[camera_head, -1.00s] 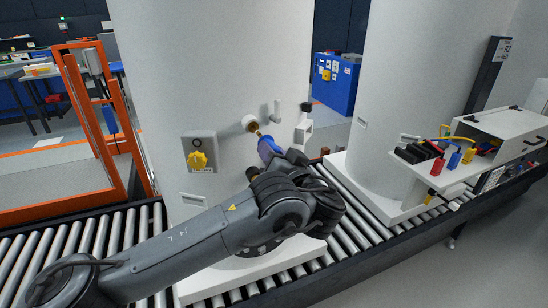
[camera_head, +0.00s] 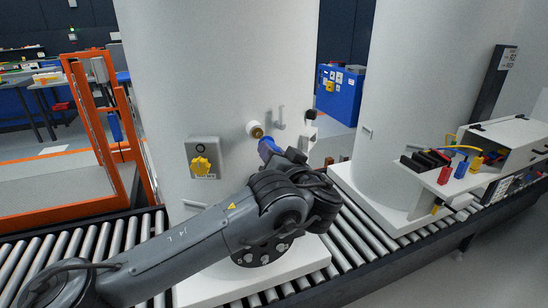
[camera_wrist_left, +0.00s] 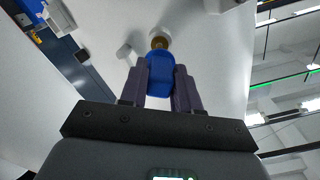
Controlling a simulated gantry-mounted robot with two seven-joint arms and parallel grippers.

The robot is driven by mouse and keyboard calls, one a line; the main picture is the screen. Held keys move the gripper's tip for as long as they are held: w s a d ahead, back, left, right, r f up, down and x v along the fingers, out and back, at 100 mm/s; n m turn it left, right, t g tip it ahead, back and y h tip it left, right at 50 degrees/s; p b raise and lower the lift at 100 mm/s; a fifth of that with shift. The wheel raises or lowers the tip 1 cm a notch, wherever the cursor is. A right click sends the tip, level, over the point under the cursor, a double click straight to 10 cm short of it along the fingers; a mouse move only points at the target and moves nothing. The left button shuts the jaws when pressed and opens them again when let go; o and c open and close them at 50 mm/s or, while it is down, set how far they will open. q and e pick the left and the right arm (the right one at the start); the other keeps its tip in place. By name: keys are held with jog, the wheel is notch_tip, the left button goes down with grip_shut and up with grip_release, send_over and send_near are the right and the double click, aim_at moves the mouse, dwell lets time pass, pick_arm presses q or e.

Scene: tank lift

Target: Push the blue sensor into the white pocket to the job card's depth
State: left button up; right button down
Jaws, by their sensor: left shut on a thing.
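The white pocket (camera_head: 251,127) is a short round stub on the tank wall, with a brass-coloured end. The blue sensor (camera_head: 268,147) is just below and right of it, its front end towards the pocket. My left gripper (camera_head: 290,158) is shut on the blue sensor. In the left wrist view, the gripper's dark fingers (camera_wrist_left: 160,88) flank the sensor (camera_wrist_left: 156,72), and brass (camera_wrist_left: 159,43) shows beyond its far end. No thin probe shows between sensor and pocket; I cannot tell how deep it sits. My right gripper is not in view. I cannot make out a job card.
A white hook-like fitting (camera_head: 280,117) sits close right of the pocket. A roller conveyor (camera_head: 110,240) runs beneath. A second tank (camera_head: 420,100) and a shelf of coloured parts (camera_head: 450,180) are rightward.

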pick_arm(q)
jog(key=shift+b+x, duration=0.55)
jog(key=shift+x, duration=0.5)
jog(key=o, duration=1.1)
jog(key=shift+s+d, duration=0.25)
jog(key=shift+s, duration=0.2)
jog(key=v, duration=1)
jog(key=shift+a+p, duration=0.1)
jog(key=shift+p, duration=0.2)
